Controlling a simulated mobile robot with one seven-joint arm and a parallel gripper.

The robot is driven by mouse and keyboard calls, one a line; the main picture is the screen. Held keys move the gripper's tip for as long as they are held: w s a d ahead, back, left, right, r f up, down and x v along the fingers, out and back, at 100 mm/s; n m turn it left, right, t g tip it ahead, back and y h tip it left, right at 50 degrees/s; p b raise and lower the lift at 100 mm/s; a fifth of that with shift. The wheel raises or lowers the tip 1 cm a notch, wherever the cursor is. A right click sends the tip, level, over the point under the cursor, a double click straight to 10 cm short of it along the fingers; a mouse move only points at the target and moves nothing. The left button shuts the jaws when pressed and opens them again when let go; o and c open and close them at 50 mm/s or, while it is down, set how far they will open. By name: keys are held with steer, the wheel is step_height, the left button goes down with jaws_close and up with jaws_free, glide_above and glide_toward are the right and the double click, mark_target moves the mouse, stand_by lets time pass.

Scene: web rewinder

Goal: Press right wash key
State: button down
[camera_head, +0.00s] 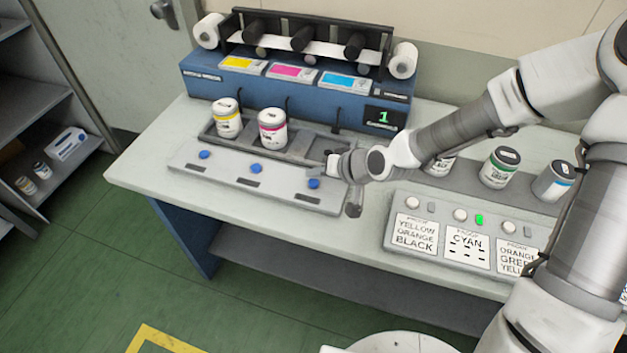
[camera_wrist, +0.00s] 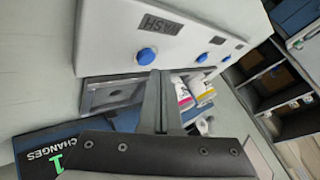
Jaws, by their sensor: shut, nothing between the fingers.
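The right wash key (camera_head: 313,183) is a blue round button at the right end of a pale sloped panel (camera_head: 228,180). In the wrist view the nearest blue key (camera_wrist: 147,56) stands beside a label reading WASH. My gripper (camera_head: 334,165) is shut and empty, just right of and behind the right key in the head view. In the wrist view the closed fingertips (camera_wrist: 158,76) appear close to that key, with a small visible gap. Contact is not visible. The middle key (camera_head: 255,168) and left key (camera_head: 204,155) are uncovered.
A yellow-marked bottle (camera_head: 227,118) and a magenta-marked bottle (camera_head: 271,129) stand in the dark tray behind the panel; its right bay looks empty. The blue machine (camera_head: 290,97) displays a green 1. Several bottles and a proof panel (camera_head: 465,235) are to the right.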

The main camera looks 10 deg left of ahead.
mark_target(317, 185)
steer(key=shift+f, duration=0.15)
stand_by(0.7)
steer(key=shift+f, duration=0.3)
steer(key=shift+f+b, duration=0.4)
steer(key=shift+b, duration=0.1)
stand_by(0.4)
steer(key=shift+r, duration=0.15)
steer(key=shift+r+p, duration=0.65)
steer(key=shift+p, duration=0.15)
steer(key=shift+r, duration=0.15)
step_height(317, 185, up, 5)
steer(key=p, duration=0.4)
steer(key=shift+p, duration=0.4)
stand_by(0.3)
